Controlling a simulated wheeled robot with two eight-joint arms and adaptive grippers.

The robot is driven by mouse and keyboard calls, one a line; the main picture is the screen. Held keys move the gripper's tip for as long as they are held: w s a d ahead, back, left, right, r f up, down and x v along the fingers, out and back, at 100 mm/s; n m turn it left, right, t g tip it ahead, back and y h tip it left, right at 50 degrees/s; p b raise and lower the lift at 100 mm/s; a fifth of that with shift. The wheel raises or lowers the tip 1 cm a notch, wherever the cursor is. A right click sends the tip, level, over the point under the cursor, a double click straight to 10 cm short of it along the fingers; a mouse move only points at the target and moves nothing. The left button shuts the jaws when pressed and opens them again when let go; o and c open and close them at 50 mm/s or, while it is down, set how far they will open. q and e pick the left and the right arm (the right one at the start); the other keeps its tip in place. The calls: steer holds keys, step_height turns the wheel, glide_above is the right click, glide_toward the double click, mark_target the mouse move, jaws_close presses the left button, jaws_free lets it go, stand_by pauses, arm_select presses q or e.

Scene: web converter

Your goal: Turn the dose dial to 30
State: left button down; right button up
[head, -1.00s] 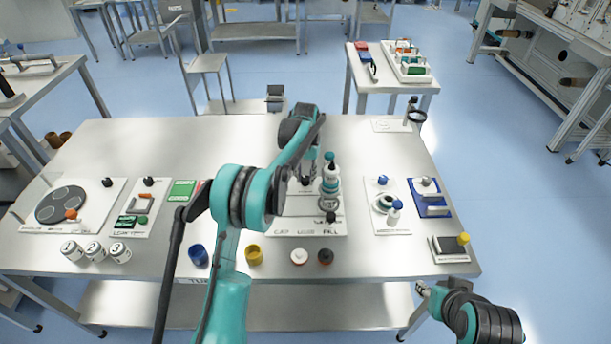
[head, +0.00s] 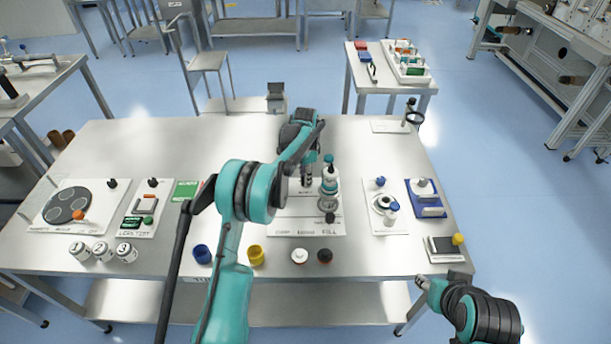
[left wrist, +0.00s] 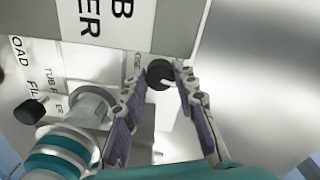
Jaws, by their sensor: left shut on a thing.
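The dose dial (left wrist: 160,74) is a small round black knob with a pale mark, on a light panel in the left wrist view. My left gripper (left wrist: 159,80) has its fingertips on either side of it and is shut on it. In the head view the left gripper (head: 307,180) is at the back of the tube filler board (head: 288,227), beside the white and teal filler (head: 329,182). The arm partly hides the board there; the dial's scale and number are not readable. My right gripper (head: 422,284) hangs off the table's front right; its jaw state is unclear.
The filler stands close to the left gripper, and a black knob (left wrist: 31,111) sticks out in the left wrist view. A yellow cup (head: 256,256) and a blue cup (head: 202,254) stand at the front.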

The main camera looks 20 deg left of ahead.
arm_select(q)
steer(key=m+p, duration=0.1)
steer(key=m, duration=0.4)
steer(key=shift+m, duration=0.3)
stand_by(0.4)
steer(key=c, duration=1.2)
jaws_free()
step_height(320, 180, up, 12)
